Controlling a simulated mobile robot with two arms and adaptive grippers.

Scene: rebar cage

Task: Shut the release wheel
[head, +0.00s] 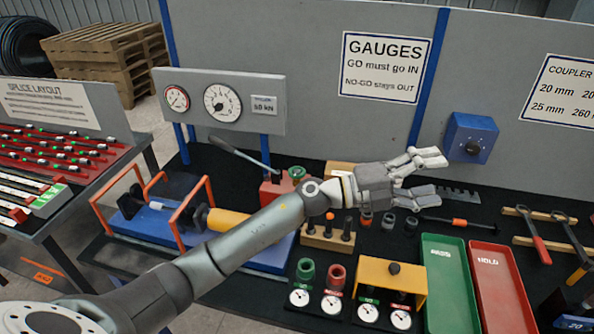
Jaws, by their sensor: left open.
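No part carries a readable "release wheel" label. A small round green knob (297,173) sits at the red hand pump (275,188), which has a long lever (236,152); this may be the wheel, and I cannot tell whether it is open or shut. My left arm passes in front and hides part of the pump's right side. My left gripper (442,178) is open and empty, its fingers pointing right, beyond the pump and over the bench. A blue box with a black knob (472,148) is on the back panel, just right of the fingertips. My right gripper is out of view.
A blue test bed with orange hoops (180,215) and a yellow cylinder lies left of my arm. Dial gauges, a yellow block (392,285), a green tray (450,285) and a red tray (500,290) fill the front. Two round gauges (222,103) hang above the pump.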

